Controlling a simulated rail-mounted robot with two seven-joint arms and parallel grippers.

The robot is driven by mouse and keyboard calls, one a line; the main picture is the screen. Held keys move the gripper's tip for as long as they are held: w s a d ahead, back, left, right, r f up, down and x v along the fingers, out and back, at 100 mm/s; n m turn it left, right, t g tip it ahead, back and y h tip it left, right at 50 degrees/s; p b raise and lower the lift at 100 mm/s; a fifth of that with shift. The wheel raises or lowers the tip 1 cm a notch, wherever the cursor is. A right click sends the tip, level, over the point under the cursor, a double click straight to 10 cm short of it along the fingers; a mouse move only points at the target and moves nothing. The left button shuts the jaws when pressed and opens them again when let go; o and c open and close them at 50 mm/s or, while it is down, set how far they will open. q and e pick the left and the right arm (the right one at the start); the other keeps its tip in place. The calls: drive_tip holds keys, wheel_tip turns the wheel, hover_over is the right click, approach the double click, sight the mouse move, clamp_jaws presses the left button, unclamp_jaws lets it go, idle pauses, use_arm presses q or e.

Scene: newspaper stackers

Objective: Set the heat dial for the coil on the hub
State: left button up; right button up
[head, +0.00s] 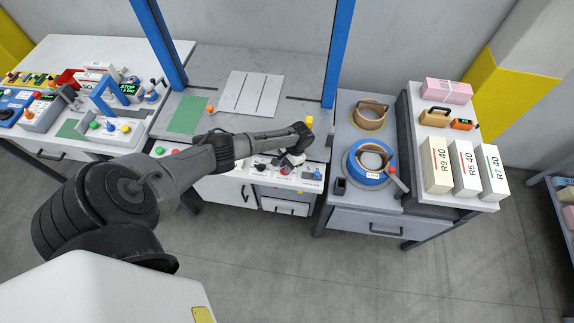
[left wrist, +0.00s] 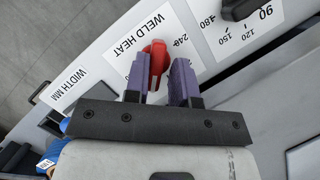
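The red heat dial (left wrist: 157,58) sits on a white panel beside the printed words WELD HEAT in the left wrist view. My left gripper (left wrist: 160,82) has its two purple fingers at the dial, one on either side of its near end. A gap shows between the dial and the right finger; contact with the left finger cannot be told. In the head view my left gripper (head: 291,161) is over the front control panel of the middle bench. A blue coil (head: 367,177) lies around a hub on the right-hand bench. My right gripper is not in view.
The control panel (head: 312,186) carries other small knobs. A WIDTH MM label (left wrist: 64,88) and another printed scale (left wrist: 240,30) flank the dial. A brown coil (head: 370,118) lies behind the blue one. Blue posts (head: 340,50) rise from the middle bench. Labelled boxes (head: 465,168) stand at right.

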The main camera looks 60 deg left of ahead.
use_arm(q)
drive_tip(key=shift+o, duration=1.3)
drive_tip(key=shift+s+f, duration=0.15)
drive_tip(key=shift+f, duration=0.1)
drive_tip(key=shift+s+d, duration=0.15)
drive_tip(key=shift+d, duration=0.2)
drive_tip(key=shift+w+a+r, duration=0.15)
drive_tip(key=shift+w+r, duration=0.05)
drive_tip(key=shift+r, duration=0.05)
drive_tip(key=p+v, duration=0.1)
drive_tip(key=v, duration=1.2)
drive_tip(key=shift+w+r, duration=0.15)
drive_tip(key=shift+r, duration=0.1)
drive_tip(key=shift+a, duration=0.1)
